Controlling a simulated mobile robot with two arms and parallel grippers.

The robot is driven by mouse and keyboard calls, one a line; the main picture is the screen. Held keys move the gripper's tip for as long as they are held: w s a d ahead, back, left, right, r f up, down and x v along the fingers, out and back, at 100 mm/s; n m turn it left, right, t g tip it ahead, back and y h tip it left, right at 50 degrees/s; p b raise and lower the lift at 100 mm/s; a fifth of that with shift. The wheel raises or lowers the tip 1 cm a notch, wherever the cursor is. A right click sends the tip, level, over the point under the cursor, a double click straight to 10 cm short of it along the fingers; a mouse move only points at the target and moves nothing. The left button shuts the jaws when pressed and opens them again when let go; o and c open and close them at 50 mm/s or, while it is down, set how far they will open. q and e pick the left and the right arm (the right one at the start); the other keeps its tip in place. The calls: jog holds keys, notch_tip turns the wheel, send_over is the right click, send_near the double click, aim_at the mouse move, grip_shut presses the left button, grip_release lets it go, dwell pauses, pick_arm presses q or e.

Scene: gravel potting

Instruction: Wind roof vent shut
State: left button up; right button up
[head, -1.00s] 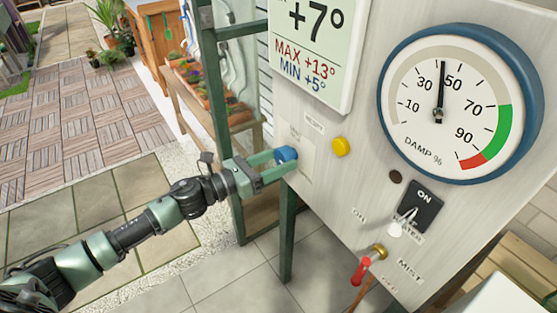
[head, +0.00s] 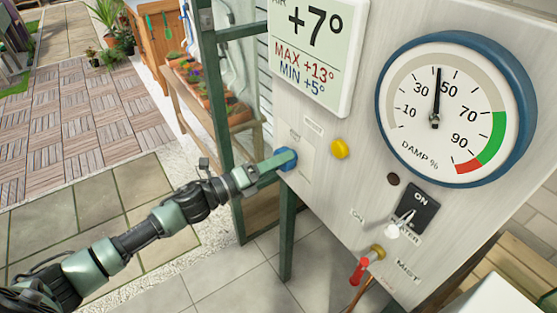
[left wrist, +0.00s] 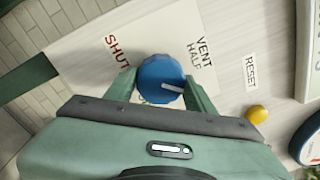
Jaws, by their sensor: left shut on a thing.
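The blue vent knob (head: 286,158) is on the left part of the pale control panel (head: 325,195). In the left wrist view the knob (left wrist: 158,72) has a white pointer line aimed to the right and slightly down. A red SHUT label (left wrist: 117,53) lies to its left and a VENT HALF label (left wrist: 201,55) to its upper right; the panel below the knob is mostly hidden by my gripper. My left gripper (head: 274,166) is shut on the knob, one finger on each side, as the left wrist view (left wrist: 160,85) shows. My right gripper is out of view.
A yellow button (head: 339,149) sits right of the knob, beside a RESET label (left wrist: 251,72). A green frame post (head: 287,235) stands below the knob.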

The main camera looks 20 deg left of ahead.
pick_arm(q)
jog(key=shift+r+n+t+y+p, duration=0.2)
jog(key=shift+n+p, duration=2.05)
jog(key=shift+n, duration=4.5)
jog(key=shift+f+n+t+y+p, duration=0.15)
jog(key=shift+n+y+p, duration=0.35)
jog(key=shift+n+p, duration=4)
jog(key=n+b, duration=0.4)
jog(key=n, duration=0.1)
jog(key=o, duration=1.4)
jog(key=b+v, duration=0.2)
jog(key=v, duration=0.5)
jog(key=shift+s+a, duration=0.2)
jog(key=shift+s, duration=0.15)
